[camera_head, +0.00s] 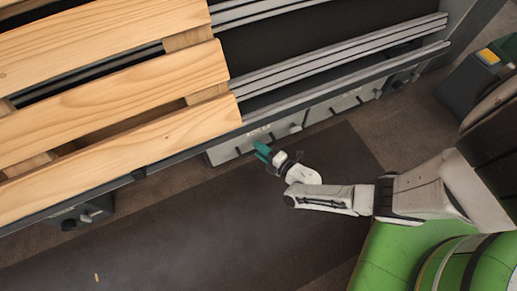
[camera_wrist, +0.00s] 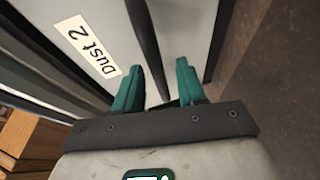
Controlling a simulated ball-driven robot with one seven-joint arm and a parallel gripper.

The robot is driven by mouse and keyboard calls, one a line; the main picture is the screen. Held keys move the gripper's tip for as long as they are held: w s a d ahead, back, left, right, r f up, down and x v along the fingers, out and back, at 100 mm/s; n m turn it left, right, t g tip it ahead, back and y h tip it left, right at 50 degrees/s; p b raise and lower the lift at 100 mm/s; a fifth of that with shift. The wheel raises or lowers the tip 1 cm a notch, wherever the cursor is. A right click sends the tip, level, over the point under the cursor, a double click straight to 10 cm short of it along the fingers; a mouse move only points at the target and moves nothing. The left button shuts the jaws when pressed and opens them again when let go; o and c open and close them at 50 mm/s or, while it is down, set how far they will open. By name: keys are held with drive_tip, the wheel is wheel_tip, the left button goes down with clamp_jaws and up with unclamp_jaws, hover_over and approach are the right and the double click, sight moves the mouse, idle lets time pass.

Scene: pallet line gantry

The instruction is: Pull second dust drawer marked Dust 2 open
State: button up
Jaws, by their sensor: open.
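The Dust 2 drawer shows in the wrist view as a light grey front (camera_wrist: 183,28) with a cream label (camera_wrist: 87,45) reading "Dust 2". A dark bar, seemingly its handle (camera_wrist: 146,45), runs down the front and its near end lies between my finger tips. My gripper (camera_wrist: 158,82) is open, one teal finger on each side of the bar with gaps visible. I cannot tell how deep the bar sits between the fingers. In the head view my gripper (camera_head: 264,152) is at the low grey fronts under the conveyor edge, hiding part of them.
A wooden pallet (camera_head: 120,90) lies on the conveyor rails (camera_head: 340,52) above and left. More grey fronts with small handles (camera_head: 345,103) continue to the right. A dark mat (camera_head: 200,220) covers clear floor in front. A dark unit with a yellow patch (camera_head: 480,75) stands at right.

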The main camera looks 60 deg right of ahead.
drive_tip(key=shift+w+d+f, duration=0.1)
drive_tip(key=shift+w+d, duration=0.05)
drive_tip(key=shift+w, duration=0.45)
drive_tip(key=shift+c, duration=0.4)
clamp_jaws()
